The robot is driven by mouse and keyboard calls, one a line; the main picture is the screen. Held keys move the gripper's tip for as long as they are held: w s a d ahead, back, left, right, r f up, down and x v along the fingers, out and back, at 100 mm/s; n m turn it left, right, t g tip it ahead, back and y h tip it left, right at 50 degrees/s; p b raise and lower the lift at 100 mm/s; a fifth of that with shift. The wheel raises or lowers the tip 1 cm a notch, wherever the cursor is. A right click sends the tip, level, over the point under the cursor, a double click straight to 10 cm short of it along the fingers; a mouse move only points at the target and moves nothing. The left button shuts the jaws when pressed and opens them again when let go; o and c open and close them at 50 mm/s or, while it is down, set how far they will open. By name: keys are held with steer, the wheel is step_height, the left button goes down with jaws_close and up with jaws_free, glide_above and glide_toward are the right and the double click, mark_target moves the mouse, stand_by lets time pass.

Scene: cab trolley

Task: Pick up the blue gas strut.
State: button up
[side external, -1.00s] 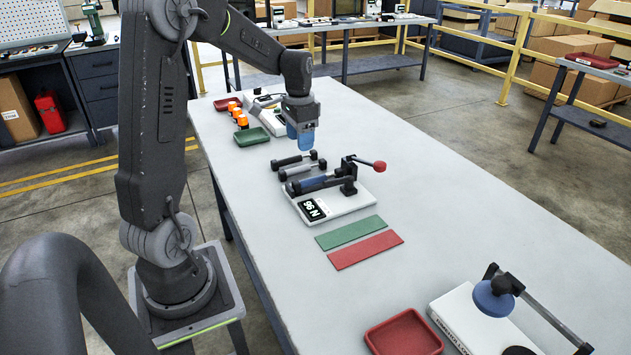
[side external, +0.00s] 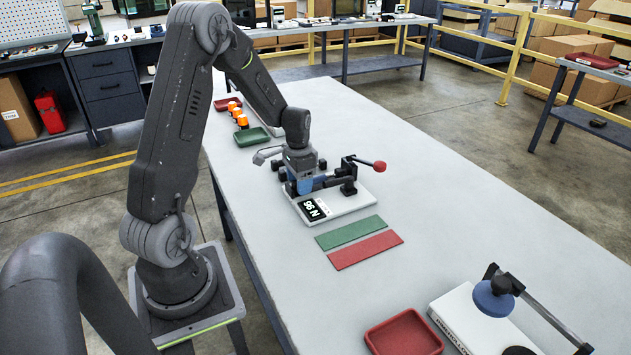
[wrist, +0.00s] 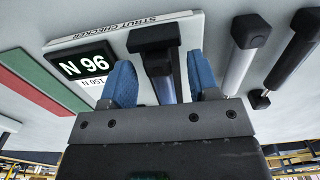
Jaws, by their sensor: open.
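The blue gas strut (wrist: 167,88) lies in the strut checker (wrist: 187,27), a white plate with a black display reading "N 96". In the wrist view it shows as a blue rod with a black end between my fingers. My gripper (wrist: 160,78) is open, with one blue finger on each side of the strut. I cannot tell whether either finger touches it. In the side view my gripper (side external: 304,186) is low over the checker (side external: 345,207) and hides most of the strut.
A lever with a red knob (side external: 379,166) stands beside my gripper. Green (side external: 350,232) and red (side external: 365,250) strips lie in front; clear table lies right.

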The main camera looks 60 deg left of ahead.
steer(key=shift+f, duration=0.35)
steer(key=shift+c, duration=0.2)
jaws_close()
steer(key=shift+r, duration=0.1)
